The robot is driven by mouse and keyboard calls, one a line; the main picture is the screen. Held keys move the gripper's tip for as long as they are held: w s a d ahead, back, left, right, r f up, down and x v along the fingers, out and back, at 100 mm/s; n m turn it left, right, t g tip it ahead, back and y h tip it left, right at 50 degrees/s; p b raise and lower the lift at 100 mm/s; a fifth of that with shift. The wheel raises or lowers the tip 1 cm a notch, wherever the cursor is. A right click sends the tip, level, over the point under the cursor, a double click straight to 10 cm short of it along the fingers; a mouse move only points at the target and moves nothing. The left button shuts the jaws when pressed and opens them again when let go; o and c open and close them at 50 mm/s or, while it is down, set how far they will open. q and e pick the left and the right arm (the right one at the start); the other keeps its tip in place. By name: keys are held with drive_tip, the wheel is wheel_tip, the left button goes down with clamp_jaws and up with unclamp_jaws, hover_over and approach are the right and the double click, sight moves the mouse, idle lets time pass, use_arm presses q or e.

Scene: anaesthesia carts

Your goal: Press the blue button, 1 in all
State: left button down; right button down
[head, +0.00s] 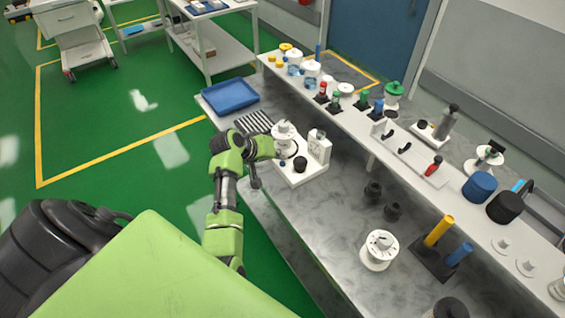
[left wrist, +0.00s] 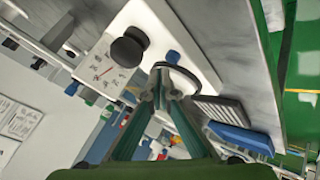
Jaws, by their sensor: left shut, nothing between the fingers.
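The blue button (head: 283,163) is a small dot on the white base of a device (head: 297,178) on the grey counter. In the left wrist view the blue button (left wrist: 173,57) shows as a small blue cap between a black knob (left wrist: 128,48) and a black curved loop. My left gripper (head: 256,184) is beside the device's left edge in the head view. In the left wrist view its closed fingertips (left wrist: 160,85) lie just below the button in the picture. They hold nothing, and I cannot tell the gap to the button. My right gripper is not in view.
A blue tray (head: 230,96) and a dark grille (head: 254,122) lie on the counter beyond the device. A white gauge box (head: 318,150) stands on the device's right side. A raised shelf (head: 410,170) on the right carries bottles and cylinders. Open counter lies nearer to me.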

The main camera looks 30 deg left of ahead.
sight(281, 163)
use_arm(q)
drive_tip(key=shift+f, duration=0.15)
idle(0.3)
drive_tip(key=shift+f, duration=0.25)
drive_tip(key=shift+f, duration=0.65)
idle(0.5)
drive_tip(key=shift+r, duration=0.1)
drive_tip(key=shift+r+p, duration=0.85)
drive_tip(key=shift+r, duration=0.1)
wheel_tip(281, 163, up, 5)
drive_tip(key=p, duration=0.5)
idle(0.4)
